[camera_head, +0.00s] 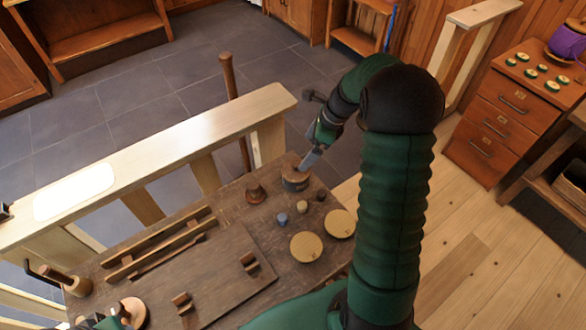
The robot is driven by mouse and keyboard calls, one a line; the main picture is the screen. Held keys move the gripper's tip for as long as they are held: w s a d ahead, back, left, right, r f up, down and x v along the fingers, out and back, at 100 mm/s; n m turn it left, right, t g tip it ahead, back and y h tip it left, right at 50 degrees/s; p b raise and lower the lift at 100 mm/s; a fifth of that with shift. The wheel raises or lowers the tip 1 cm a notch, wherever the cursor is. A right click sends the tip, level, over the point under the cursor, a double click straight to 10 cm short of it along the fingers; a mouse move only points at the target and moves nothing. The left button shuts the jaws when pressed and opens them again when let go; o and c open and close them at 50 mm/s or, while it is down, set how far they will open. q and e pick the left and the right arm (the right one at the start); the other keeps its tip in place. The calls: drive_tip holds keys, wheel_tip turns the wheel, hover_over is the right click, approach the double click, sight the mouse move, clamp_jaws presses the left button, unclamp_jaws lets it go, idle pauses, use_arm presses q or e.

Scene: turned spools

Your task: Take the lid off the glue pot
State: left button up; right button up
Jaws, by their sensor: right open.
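A round, squat wooden pot with a dark band, which looks like the glue pot (294,184), stands near the far right corner of the workbench. Its pale brown wooden lid (291,168) appears to be on top. My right gripper (308,162) reaches down from the upper right, open, with its pale fingers at the lid's right side. I cannot tell whether they touch it. My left gripper (118,315) shows only in part at the bottom left edge, by a pale round piece; its jaws are not clear.
A dark brown turned piece (255,193) stands left of the pot. Small pegs (282,218) and two yellowish discs (306,246) lie in front. A board (215,275) with wooden blocks fills the middle of the workbench (226,208). A pale rail (150,150) runs along the far side.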

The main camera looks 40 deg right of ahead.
sight(296, 164)
drive_tip(key=x, duration=0.7)
drive_tip(key=d+x, duration=0.1)
drive_tip(key=x, duration=0.2)
drive_tip(key=shift+w+f+b, duration=0.1)
drive_tip(key=shift+f+b, duration=0.25)
drive_tip(key=shift+f, duration=0.05)
drive_tip(key=shift+w+a+f, duration=0.15)
drive_tip(key=shift+w+f, duration=0.05)
drive_tip(key=c, duration=1.2)
drive_tip(key=shift+c, duration=0.2)
